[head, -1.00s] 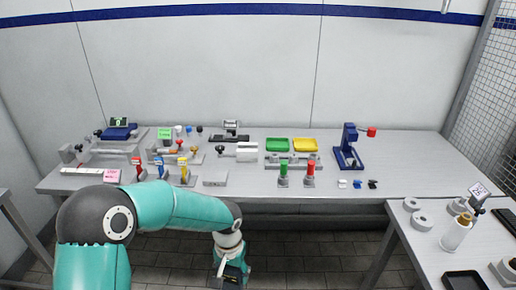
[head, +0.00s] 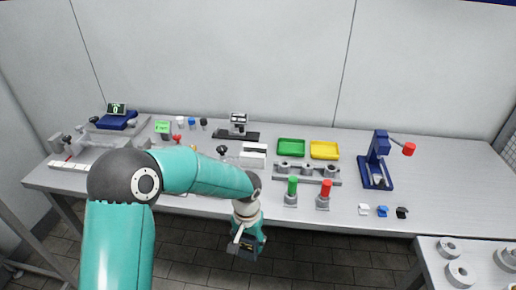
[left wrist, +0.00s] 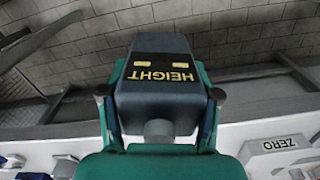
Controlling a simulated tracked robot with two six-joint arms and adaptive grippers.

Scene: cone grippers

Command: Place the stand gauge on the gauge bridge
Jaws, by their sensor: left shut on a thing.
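The stand gauge appears to be the dark box marked HEIGHT in yellow; in the left wrist view this box (left wrist: 158,95) sits between the two fingers of my left gripper (head: 246,240), which is shut on it. In the head view the gauge (head: 245,251) shows small and dark at the gripper's end, in front of the bench's front edge and over the floor. Which fixture is the gauge bridge I cannot tell for certain; a grey fixture (head: 88,150) stands at the bench's left, partly behind my arm. My right gripper is not in view.
The bench (head: 340,200) holds a green tray (head: 291,147), a yellow tray (head: 324,150), a grey rack (head: 310,178), green (head: 292,186) and red (head: 326,188) handles and a blue press (head: 376,162). A block marked ZERO (left wrist: 281,147) shows in the left wrist view.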

